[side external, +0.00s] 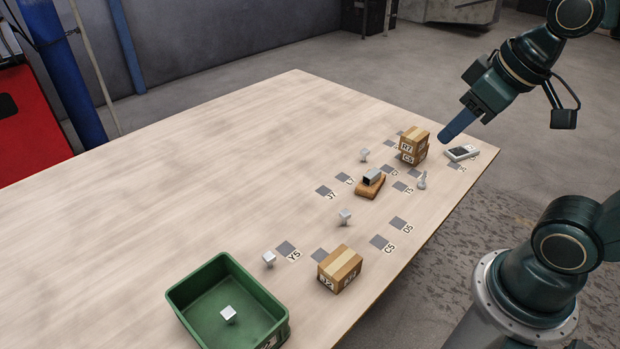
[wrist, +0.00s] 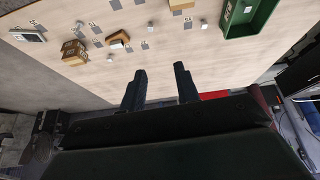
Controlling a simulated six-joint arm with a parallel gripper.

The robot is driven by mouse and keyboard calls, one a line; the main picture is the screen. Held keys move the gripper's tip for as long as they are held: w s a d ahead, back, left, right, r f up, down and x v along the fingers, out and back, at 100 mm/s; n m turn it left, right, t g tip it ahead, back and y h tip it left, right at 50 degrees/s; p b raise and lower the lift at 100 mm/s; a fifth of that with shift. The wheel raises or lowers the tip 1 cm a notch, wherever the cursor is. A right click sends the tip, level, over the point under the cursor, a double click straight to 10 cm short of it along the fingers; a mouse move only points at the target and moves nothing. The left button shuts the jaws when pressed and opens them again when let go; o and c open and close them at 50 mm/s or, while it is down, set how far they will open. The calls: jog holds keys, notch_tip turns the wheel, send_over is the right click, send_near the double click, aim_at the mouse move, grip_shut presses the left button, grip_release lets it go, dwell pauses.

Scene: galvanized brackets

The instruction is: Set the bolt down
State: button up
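My gripper (side external: 458,126) is high above the right part of the table, with blue fingers angled down. In the wrist view its two fingers (wrist: 160,82) stand apart with nothing between them. No bolt is in my gripper. A small pale upright piece (side external: 422,180) near the table's right edge may be the bolt; its shape is too small to be sure. It also shows in the wrist view (wrist: 80,22). Small silver square-topped pieces stand at the table's back (side external: 364,154), middle (side external: 345,215) and front (side external: 268,258); another (side external: 228,314) is in the green bin (side external: 190,318).
Stacked cardboard boxes (side external: 412,147) stand near the right edge beside a grey-white device (side external: 461,152). A grey block (side external: 373,176) rests on a brown holder (side external: 368,190). Another box (side external: 340,268) is at the front. Grey labelled squares mark the table. The table's left is clear.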

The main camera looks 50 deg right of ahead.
jog(key=shift+s+a+f, duration=0.1)
jog(key=shift+s+a, duration=0.15)
jog(key=shift+s, duration=0.4)
jog(key=shift+s+a, duration=0.2)
jog(key=shift+s, duration=0.4)
dwell(0.5)
